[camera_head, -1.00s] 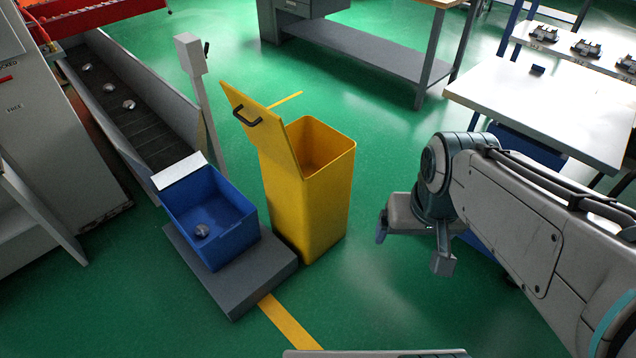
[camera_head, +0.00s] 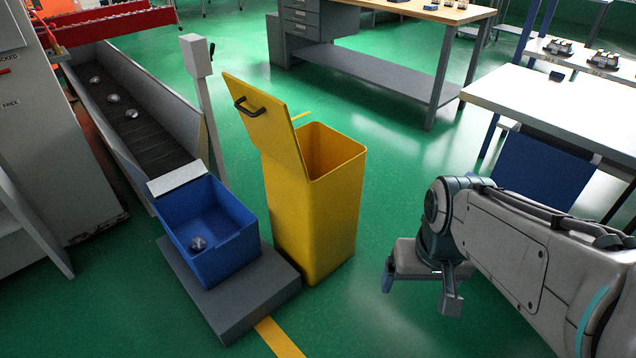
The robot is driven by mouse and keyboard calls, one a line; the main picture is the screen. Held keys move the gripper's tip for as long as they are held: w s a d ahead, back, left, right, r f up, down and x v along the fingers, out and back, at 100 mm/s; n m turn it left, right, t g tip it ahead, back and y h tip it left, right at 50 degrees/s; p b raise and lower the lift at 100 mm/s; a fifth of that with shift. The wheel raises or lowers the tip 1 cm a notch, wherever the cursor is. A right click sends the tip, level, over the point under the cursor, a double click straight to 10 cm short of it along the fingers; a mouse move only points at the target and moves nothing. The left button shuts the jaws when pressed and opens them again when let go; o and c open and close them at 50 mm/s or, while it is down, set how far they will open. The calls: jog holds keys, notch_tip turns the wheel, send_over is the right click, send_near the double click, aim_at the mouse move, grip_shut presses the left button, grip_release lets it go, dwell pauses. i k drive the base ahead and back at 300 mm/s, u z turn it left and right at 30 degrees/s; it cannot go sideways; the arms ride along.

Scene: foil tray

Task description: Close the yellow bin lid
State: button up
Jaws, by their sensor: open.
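The yellow bin (camera_head: 318,225) stands upright on the green floor in the middle of the head view. Its yellow lid (camera_head: 268,133) is open, standing up and leaning out over the bin's left side. A dark handle (camera_head: 249,107) sits on the lid's face near its upper end. My gripper (camera_head: 418,297) is right of the bin, apart from it, with its fingers pointing down. It is open and holds nothing that I can see.
A blue crate (camera_head: 213,248) with a metal part in it rests on a grey platform (camera_head: 243,306) beside the bin's left. A conveyor (camera_head: 150,135) and a grey post (camera_head: 204,100) stand behind. A white table (camera_head: 550,105) is at the right. Floor between bin and gripper is clear.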

aim_at(266, 119)
jog(key=u, duration=0.7)
jog(key=i, duration=0.9)
jog(key=z, duration=0.35)
